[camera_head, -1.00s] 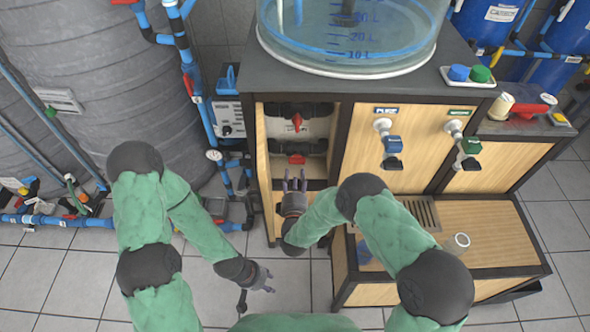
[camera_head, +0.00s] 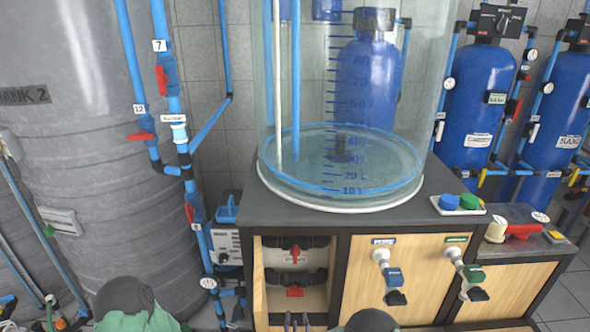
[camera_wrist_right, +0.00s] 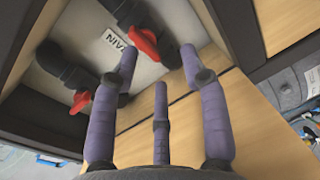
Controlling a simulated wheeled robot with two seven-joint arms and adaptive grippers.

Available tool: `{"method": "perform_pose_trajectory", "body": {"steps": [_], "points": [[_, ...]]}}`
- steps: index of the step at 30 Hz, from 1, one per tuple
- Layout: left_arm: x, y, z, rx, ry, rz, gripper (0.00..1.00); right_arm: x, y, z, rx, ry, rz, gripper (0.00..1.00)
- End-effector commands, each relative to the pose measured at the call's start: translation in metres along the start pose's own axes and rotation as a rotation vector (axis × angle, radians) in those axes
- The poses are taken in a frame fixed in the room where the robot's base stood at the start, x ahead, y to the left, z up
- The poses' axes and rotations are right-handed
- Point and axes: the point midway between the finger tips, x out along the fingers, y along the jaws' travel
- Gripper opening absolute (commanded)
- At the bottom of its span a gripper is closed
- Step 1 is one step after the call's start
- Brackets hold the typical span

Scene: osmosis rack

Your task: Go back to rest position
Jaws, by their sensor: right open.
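The tips of my right gripper (camera_head: 297,321) show at the bottom edge of the head view, in front of the open cabinet bay (camera_head: 333,290). In the right wrist view, the purple fingers of my right gripper (camera_wrist_right: 159,62) are spread apart with nothing between them. The bay's two red-handled valves lie beyond the fingertips; one red handle (camera_wrist_right: 143,42) is at the upper middle and the other (camera_wrist_right: 81,102) at the left. My left gripper is outside the head view; only a dark joint and green sleeve of that arm show at the bottom left.
A clear tank (camera_head: 345,165) stands on the dark cabinet top (camera_head: 225,208). A blue valve (camera_head: 393,277) and a green valve (camera_head: 475,275) stick out from the wooden front. A grey tank (camera_head: 95,150) and blue pipes stand left; blue cylinders (camera_head: 470,105) stand behind right.

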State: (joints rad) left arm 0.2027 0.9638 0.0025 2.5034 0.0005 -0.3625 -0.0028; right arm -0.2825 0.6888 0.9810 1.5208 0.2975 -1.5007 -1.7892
Motion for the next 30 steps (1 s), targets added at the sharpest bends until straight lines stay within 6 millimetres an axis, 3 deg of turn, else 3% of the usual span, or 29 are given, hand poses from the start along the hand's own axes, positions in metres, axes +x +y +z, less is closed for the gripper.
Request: {"method": "perform_pose_trajectory", "body": {"steps": [5, 11, 19, 24, 30], "points": [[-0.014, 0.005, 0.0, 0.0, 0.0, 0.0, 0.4, -0.008, -0.032, 0.027, 0.303, -0.023, -0.251, 0.45], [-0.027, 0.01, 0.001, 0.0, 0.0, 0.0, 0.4, -0.046, -0.072, 0.058, 0.7, -0.157, -0.562, 0.45], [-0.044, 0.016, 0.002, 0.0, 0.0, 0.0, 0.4, -0.142, -0.104, 0.088, 1.2, -0.531, -0.928, 0.45], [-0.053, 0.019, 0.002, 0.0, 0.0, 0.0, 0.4, -0.211, -0.106, 0.099, 1.439, -0.838, -1.087, 0.45], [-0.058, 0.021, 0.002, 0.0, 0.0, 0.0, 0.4, -0.262, -0.101, 0.102, 1.572, -1.085, -1.17, 0.45]]}}
